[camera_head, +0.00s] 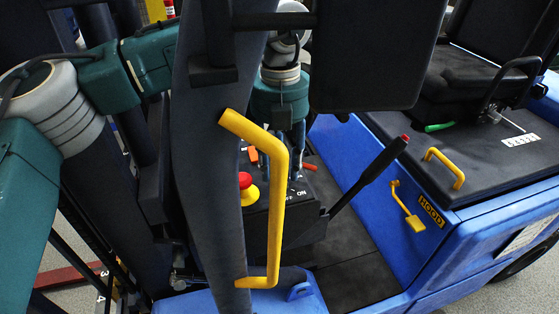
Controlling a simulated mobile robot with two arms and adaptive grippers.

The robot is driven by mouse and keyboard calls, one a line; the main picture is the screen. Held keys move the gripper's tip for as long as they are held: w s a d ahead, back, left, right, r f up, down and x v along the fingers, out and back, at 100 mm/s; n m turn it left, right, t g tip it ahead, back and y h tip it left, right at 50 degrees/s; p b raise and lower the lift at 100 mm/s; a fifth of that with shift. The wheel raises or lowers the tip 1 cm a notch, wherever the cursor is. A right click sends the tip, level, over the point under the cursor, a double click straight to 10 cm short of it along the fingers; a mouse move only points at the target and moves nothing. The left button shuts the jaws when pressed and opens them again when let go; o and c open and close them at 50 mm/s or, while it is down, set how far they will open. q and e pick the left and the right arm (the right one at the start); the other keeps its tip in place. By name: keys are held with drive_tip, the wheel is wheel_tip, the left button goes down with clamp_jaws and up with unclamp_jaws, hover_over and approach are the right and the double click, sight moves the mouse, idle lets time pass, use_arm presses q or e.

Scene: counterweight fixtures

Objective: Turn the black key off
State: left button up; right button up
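A dark control panel (256,232) sits behind the yellow grab handle (277,215) and carries white OFF and ON lettering. I cannot make out the black key; the area just above the lettering is covered by my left gripper and the handle. My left arm comes in from the left, passes behind the dark pillar and points down at the panel. My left gripper (288,160) is directly above the lettering, partly hidden by the handle. Its finger gap and any contact with the key are not clear. My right gripper is not in view.
A red-topped yellow emergency button (247,189) is left of the lettering. A black lever with a red tip (368,178) rises to the right. The dark pillar (205,150) and yellow handle stand in front of the panel.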

use_arm(q)
drive_tip(key=shift+d+f, duration=0.15)
drive_tip(key=shift+f, duration=0.25)
drive_tip(key=shift+c, duration=0.8)
clamp_jaws()
